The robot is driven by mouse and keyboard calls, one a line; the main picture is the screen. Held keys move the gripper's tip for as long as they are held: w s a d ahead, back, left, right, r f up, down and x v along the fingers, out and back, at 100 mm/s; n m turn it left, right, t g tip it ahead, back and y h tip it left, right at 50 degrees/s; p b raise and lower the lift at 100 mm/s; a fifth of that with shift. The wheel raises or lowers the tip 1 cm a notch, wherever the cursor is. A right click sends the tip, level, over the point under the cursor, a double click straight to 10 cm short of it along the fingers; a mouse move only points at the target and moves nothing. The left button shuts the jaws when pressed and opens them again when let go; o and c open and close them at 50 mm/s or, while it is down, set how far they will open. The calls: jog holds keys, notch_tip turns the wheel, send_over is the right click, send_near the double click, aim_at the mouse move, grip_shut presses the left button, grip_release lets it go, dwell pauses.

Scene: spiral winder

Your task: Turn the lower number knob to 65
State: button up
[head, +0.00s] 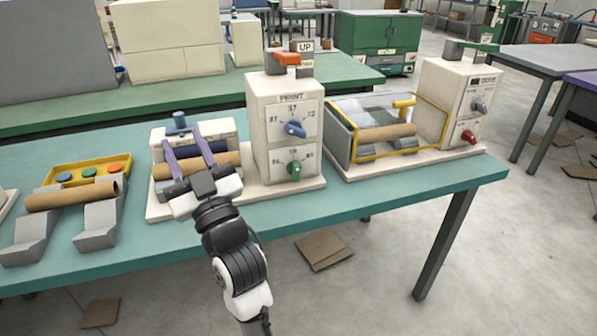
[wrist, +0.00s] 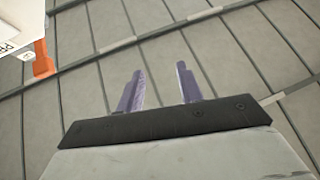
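The lower number knob (head: 295,170) is green and sits on the lower dial plate of the cream box marked PRINT (head: 285,140). Its pointer looks roughly upright, and the small dial numbers are hard to read. A blue knob (head: 295,129) sits on the upper dial above it. My gripper (head: 184,140) has two purple fingers, spread apart with nothing between them. It is left of the PRINT box, in front of the roller unit. In the wrist view my gripper (wrist: 160,70) is also open and empty, and neither knob shows there.
An orange lever (head: 287,58) tops the PRINT box, near a sign reading UP. A brown tube (head: 190,166) lies on the roller unit behind my fingers. A yellow-framed clear guard (head: 395,125) stands right, beside another cream box (head: 457,100). Another tube (head: 72,197) lies left on grey supports.

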jog(key=w+d+f+m+h, duration=0.3)
jog(key=w+d+f+h, duration=0.3)
jog(key=d+f, duration=0.45)
jog(key=m+g+h+p, duration=0.2)
jog(key=g+h, duration=0.1)
send_near(298, 175)
jog(key=p+x, duration=0.3)
jog(key=x, duration=0.4)
jog(key=shift+w+a+r, duration=0.15)
jog(key=shift+w+r, duration=0.05)
jog(key=shift+w, duration=0.2)
jog(key=shift+x, duration=0.75)
jog(key=shift+f, duration=0.15)
jog(key=shift+c, duration=0.2)
grip_shut()
